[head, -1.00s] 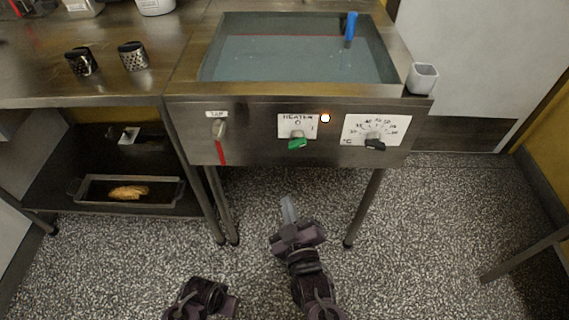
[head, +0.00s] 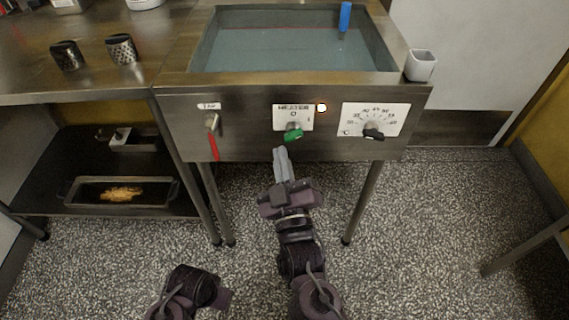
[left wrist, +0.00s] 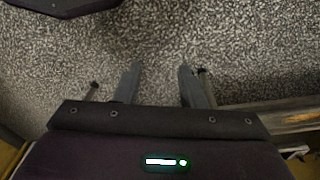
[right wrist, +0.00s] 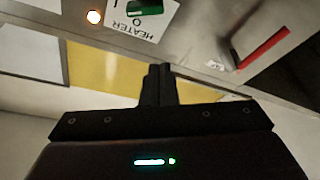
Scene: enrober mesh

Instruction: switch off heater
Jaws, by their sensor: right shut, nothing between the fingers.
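The amber lamp (head: 322,108) beside the plate glows, also in the right wrist view (right wrist: 94,17). My right gripper (head: 281,151) is shut and empty, just below and left of the knob, apart from it. Its fingers point up at the panel in the right wrist view (right wrist: 160,68). My left gripper (left wrist: 158,72) is open and empty over the floor.
A tap with a red lever (head: 213,145) is left of the knob. A temperature dial (head: 373,134) is to the right. The water bath (head: 290,79) holds a blue-topped stick (head: 345,17). A grey cup (head: 420,66) hangs at its right corner. The floor below is open between legs.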

